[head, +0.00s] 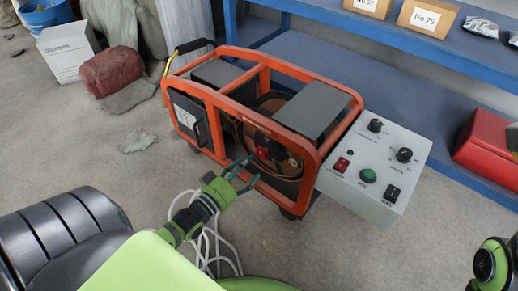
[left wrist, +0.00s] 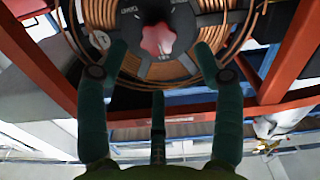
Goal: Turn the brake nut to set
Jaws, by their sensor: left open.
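The brake nut (head: 262,152) is a small red knob at the hub of the wire spool, inside the orange-framed machine in the head view. In the left wrist view the nut (left wrist: 158,42) is a red, lobed knob on a dark hub, with copper-coloured wire wound around it. My left gripper (head: 250,170) is open in front of the spool, its fingers pointing at the hub. In the left wrist view the fingers (left wrist: 163,52) stand either side of the nut and slightly below it, apart from it. My right gripper is not in view.
The orange frame (head: 233,115) surrounds the spool, with a bar close below my left fingers. A grey control box (head: 352,180) with knobs and switches stands at its right. A blue shelf (head: 400,97) is behind.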

